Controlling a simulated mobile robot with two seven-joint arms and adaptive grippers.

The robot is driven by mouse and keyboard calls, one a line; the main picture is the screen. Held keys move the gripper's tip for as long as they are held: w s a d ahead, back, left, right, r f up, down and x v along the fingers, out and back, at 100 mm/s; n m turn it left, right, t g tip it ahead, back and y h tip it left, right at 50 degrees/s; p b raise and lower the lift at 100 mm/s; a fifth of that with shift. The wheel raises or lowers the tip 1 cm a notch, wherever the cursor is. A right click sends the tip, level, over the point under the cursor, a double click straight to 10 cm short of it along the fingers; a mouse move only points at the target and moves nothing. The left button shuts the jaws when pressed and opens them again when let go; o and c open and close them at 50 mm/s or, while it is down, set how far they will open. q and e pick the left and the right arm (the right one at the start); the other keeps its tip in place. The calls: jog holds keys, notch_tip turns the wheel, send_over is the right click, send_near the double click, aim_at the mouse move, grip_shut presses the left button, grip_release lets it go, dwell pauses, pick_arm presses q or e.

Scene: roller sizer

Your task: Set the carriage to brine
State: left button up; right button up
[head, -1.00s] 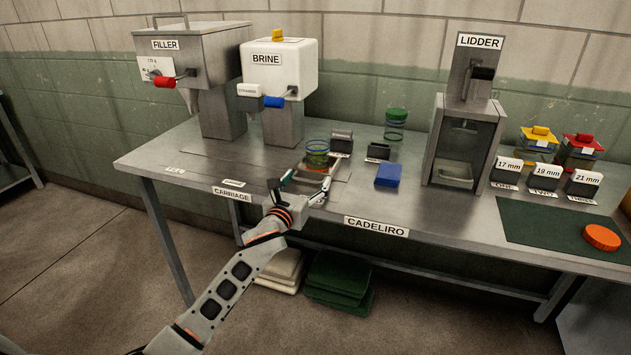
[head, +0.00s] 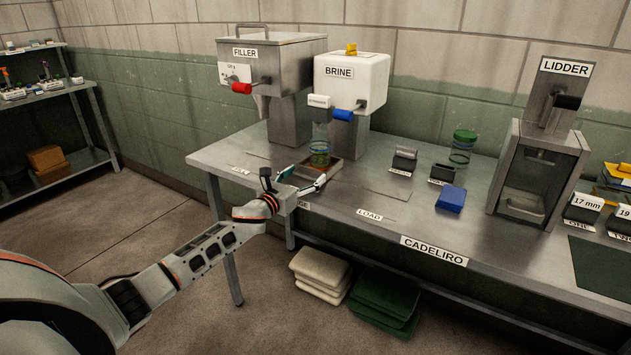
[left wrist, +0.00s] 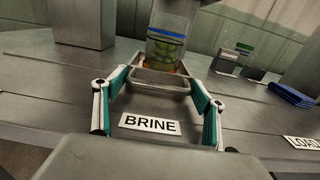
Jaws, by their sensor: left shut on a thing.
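The jar stands in line with the spout of the white brine dispenser (head: 351,78). My left gripper (head: 303,179) is shut on the carriage's front. In the left wrist view, its fingers (left wrist: 155,108) lie along both sides of the carriage (left wrist: 165,84), and the BRINE plate (left wrist: 150,124) sits on the bench edge directly before it. My arm hides this plate in the head view. My right gripper is not in view.
The filler (head: 272,75) stands left of the dispenser. The LOAD plate (head: 369,214) lies to the right on the bench edge.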

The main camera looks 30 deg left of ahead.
pick_arm(q)
jog(key=shift+a+f, duration=0.1)
jog(key=shift+a, duration=0.25)
jog(key=o, duration=1.6)
jog(key=shift+c, duration=0.2)
jog(key=s, duration=1.2)
jog(key=shift+a, duration=0.15)
